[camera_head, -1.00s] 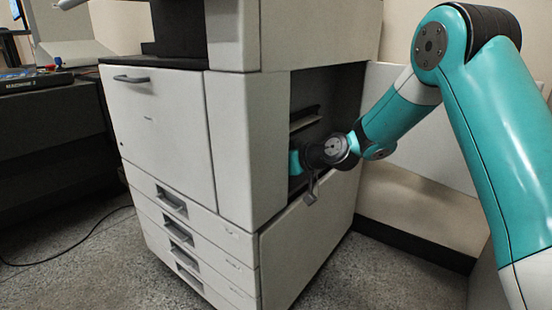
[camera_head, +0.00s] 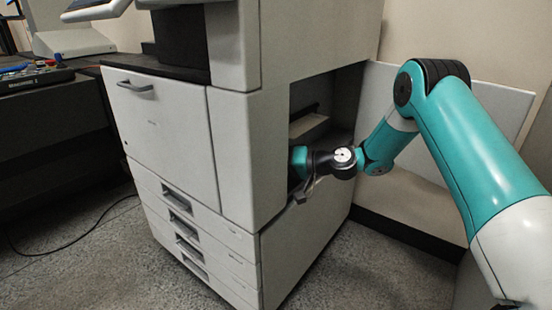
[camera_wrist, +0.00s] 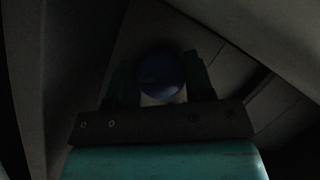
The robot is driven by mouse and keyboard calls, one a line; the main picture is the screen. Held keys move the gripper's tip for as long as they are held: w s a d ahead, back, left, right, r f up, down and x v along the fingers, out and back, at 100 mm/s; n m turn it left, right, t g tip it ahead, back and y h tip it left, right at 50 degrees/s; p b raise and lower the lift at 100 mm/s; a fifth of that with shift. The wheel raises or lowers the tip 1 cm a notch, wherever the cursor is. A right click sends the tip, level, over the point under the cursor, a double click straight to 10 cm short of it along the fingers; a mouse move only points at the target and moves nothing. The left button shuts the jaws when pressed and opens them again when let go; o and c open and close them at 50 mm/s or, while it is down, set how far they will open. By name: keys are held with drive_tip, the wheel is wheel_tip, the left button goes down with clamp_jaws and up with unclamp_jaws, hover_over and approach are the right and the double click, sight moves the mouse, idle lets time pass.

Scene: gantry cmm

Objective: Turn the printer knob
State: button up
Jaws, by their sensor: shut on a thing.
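The printer (camera_head: 165,125) is a large white machine with an open bay (camera_head: 325,105) in its right side. My gripper reaches into this bay, and its fingers are hidden there in the head view. In the dark wrist view, a round blue knob (camera_wrist: 160,74) sits between the two fingers of my gripper (camera_wrist: 160,80), one on each side. The gripper is shut on the knob. Any mark showing the knob's angle is too dark to make out.
The bay's front wall (camera_head: 268,150) stands close beside my wrist. A white panel (camera_head: 500,110) stands behind my arm. A dark bench (camera_head: 50,130) is at the left, with a cable (camera_head: 75,243) on the floor. The front floor is clear.

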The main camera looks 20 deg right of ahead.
drive_tip(key=shift+m+y+p, duration=0.3)
drive_tip(key=shift+m+y, duration=0.1)
drive_tip(key=shift+m, duration=0.1)
drive_tip(key=shift+w, duration=0.1)
drive_tip(key=o, duration=0.9)
drive_tip(key=p+v, duration=0.4)
drive_tip(key=v, duration=1.3)
drive_tip(key=shift+s+d+p, duration=0.15)
drive_tip(key=shift+s+p, duration=0.1)
drive_tip(key=shift+p, duration=0.15)
